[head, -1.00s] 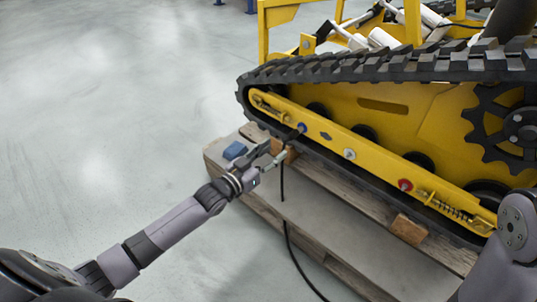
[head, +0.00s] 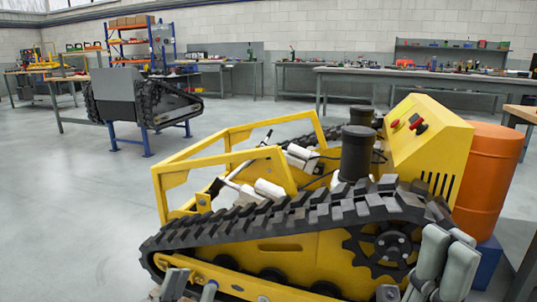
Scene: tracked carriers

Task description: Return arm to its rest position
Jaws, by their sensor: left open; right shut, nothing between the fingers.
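My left gripper (head: 192,280) shows at the bottom edge of the head view, with its two fingertips apart and nothing seen between them. It is in front of the lower yellow side frame of the tracked carrier (head: 290,262); whether it touches the frame cannot be told. My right gripper (head: 448,238) stands at the lower right, its grey fingers pointing up and close together, with nothing held. It covers part of the carrier's track near the toothed wheel (head: 385,248). Most of both arms is outside the picture.
An orange barrel (head: 490,178) stands behind the carrier at the right, above a blue block (head: 487,262). A second tracked machine (head: 140,98) sits on blue stands at the back left. Workbenches (head: 420,78) line the far wall. The floor (head: 80,200) at the left is clear.

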